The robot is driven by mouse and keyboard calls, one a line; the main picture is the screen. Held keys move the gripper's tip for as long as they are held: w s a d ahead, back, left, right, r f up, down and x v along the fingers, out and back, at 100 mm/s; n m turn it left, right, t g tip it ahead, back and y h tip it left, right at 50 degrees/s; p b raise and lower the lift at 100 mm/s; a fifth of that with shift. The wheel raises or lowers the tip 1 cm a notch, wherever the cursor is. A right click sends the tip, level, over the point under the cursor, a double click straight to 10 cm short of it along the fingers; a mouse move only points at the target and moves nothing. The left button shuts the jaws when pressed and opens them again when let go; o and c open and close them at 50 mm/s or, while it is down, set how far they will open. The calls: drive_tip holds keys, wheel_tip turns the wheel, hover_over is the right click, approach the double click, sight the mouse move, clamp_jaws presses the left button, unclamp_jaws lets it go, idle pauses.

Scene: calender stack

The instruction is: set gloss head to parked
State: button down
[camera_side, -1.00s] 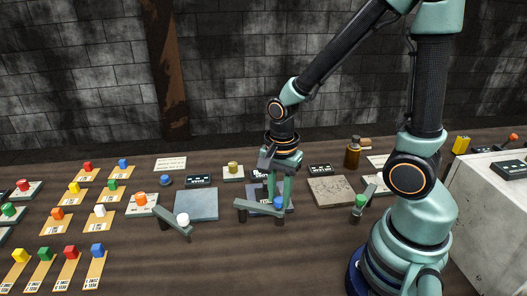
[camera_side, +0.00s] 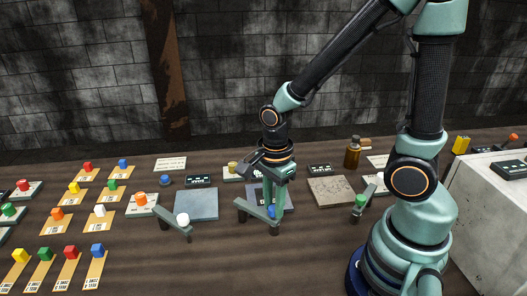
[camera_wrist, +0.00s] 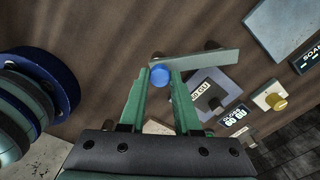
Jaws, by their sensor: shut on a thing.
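A grey lever bar (camera_side: 252,211) with a blue ball knob (camera_side: 273,212) stands in front of a dark grey plate in the side view. In the wrist view the bar (camera_wrist: 212,60) runs to the right from the knob (camera_wrist: 159,76). My gripper (camera_side: 272,207) points down with its green fingers around the blue knob, shut on it. In the wrist view the fingers (camera_wrist: 160,80) lie on both sides of the knob. A dark display (camera_wrist: 237,116) reading GLOSS lies beside the plate (camera_wrist: 225,82). My gripper hides part of the plate in the side view.
Left is a lever with a white knob (camera_side: 183,220) by a blue-grey plate (camera_side: 196,204). Right are a stone-like slab (camera_side: 330,190), a green-knobbed lever (camera_side: 361,200) and a brown bottle (camera_side: 353,154). Coloured blocks on cards fill the left. The front middle is clear.

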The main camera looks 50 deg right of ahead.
drive_tip(key=shift+a, duration=0.1)
drive_tip(key=c, duration=0.6)
unclamp_jaws()
drive_tip(key=shift+r, duration=0.1)
wheel_tip(320, 180, up, 12)
drive_tip(key=shift+f, duration=0.1)
drive_tip(key=d+r+n+t, duration=0.1)
drive_tip(key=n+t, duration=0.1)
drive_tip(key=n, duration=0.5)
drive_tip(key=r+n+t, duration=0.1)
drive_tip(key=r+n, duration=0.1)
drive_tip(key=n, duration=0.5)
drive_tip(key=w+d+r+n+t, duration=0.1)
drive_tip(key=n+t, duration=0.1)
drive_tip(key=n, duration=0.4)
drive_tip(key=shift+w+d+r+n+t, duration=0.1)
drive_tip(key=shift+d+r+n+t, duration=0.2)
drive_tip(key=shift+d+r+n, duration=0.1)
